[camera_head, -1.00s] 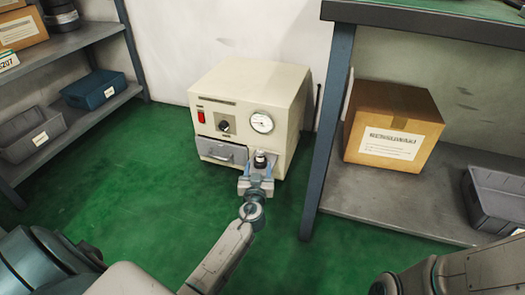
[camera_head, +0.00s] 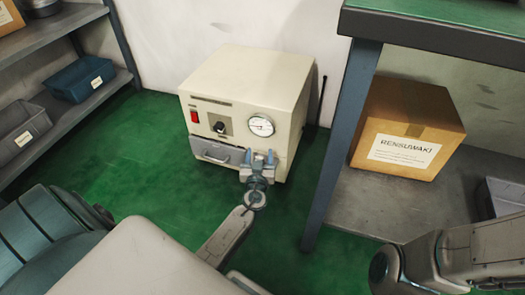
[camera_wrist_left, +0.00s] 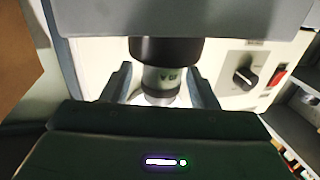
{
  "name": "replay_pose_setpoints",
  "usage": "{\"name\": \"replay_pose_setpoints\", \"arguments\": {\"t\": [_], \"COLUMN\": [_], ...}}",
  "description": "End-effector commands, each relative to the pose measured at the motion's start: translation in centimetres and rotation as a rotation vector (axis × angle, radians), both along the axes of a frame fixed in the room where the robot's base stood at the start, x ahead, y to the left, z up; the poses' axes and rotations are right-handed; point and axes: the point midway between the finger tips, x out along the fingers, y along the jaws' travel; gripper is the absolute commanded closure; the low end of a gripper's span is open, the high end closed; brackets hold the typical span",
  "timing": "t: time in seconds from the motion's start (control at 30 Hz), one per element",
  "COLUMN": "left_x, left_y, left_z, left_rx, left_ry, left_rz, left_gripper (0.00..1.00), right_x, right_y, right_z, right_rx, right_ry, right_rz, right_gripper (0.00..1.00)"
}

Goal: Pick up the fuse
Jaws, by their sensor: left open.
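The fuse (camera_wrist_left: 163,82) shows in the left wrist view as a short cylinder with a wide black end and a grey, lettered body. It stands between the two fingers of my left gripper (camera_head: 259,158), which are open on either side of it. I cannot tell whether either finger touches it. In the head view the gripper is at the lower right front of the cream machine (camera_head: 240,85), below its round gauge (camera_head: 261,126). The fuse is not clearly visible there. My right gripper is out of view; only part of that arm shows.
The machine has a red switch (camera_head: 194,116), a black knob (camera_head: 220,127) and a grey drawer front with a handle (camera_head: 215,152). A workbench leg (camera_head: 341,148) stands close on its right. A cardboard box (camera_head: 408,128) sits on the bench's lower shelf. Green floor is free at left.

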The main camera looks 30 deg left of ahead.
Motion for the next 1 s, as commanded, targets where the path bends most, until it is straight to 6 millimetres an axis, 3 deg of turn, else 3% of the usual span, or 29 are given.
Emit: {"name": "replay_pose_setpoints", "arguments": {"t": [0.33, 0.6, 1.0], "left_x": [-0.38, -0.35, -0.34], "left_y": [-0.03, -0.02, 0.0], "left_z": [-0.06, -0.03, 0.8], "left_rx": [0.0, 0.0, -0.001], "left_ry": [0.001, 0.001, 0.0], "left_rz": [0.002, 0.002, 0.002], "left_gripper": [0.46, 0.95, 0.95], "right_x": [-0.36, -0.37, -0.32], "right_y": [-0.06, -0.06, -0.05], "right_z": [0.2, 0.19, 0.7], "right_rx": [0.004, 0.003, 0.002], "right_ry": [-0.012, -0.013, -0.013], "right_rz": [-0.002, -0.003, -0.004], "right_gripper": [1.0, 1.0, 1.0]}}
